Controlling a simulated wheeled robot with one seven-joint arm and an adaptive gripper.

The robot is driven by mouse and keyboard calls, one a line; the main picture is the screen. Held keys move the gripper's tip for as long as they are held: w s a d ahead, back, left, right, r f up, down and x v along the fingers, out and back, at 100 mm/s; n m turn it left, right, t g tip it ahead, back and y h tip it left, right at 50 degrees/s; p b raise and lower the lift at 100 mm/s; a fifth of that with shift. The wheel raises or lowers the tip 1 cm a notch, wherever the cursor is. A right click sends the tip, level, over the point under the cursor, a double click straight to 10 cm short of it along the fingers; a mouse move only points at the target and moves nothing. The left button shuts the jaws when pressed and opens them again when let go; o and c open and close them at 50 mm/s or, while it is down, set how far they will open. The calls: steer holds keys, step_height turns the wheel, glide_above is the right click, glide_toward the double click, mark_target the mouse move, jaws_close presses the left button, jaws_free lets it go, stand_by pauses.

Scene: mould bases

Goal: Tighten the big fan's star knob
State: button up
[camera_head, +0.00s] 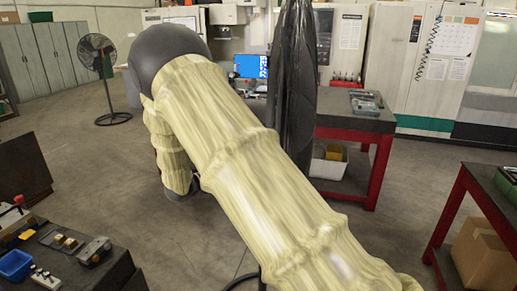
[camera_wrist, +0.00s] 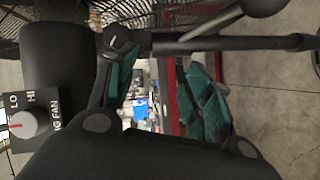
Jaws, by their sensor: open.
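The big fan fills the left and top of the wrist view: its dark housing (camera_wrist: 55,70), its wire cage (camera_wrist: 215,18) and a grey speed dial (camera_wrist: 22,124) marked LO and HI. A dark pole (camera_wrist: 235,43) crosses the upper part. A small dark lobed shape (camera_wrist: 122,40) lies at the tip of the left finger; I cannot tell whether it is the star knob or the fingertip. My gripper (camera_wrist: 155,68) is open, teal pads apart, beside the housing and pole. In the head view, a tall dark ribbed shape (camera_head: 293,80) stands behind my arm; my gripper is hidden there.
A smaller pedestal fan (camera_head: 97,55) stands at the back left by grey lockers (camera_head: 45,60). A red-framed bench (camera_head: 365,125) stands behind on the right; another red-framed table (camera_head: 450,215) is at the right edge. A dark tool table (camera_head: 95,270) is at lower left. Floor between is clear.

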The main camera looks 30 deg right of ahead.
step_height(320, 180, up, 8)
steer(key=m+g+p, duration=0.1)
steer(key=m+g, duration=0.1)
steer(key=g, duration=0.1)
steer(key=p+x, duration=0.4)
steer(key=x, duration=0.6)
steer(key=shift+d+f+p, duration=0.25)
steer(key=shift+d+p, duration=0.1)
steer(key=shift+d, duration=0.05)
steer(key=c, duration=0.7)
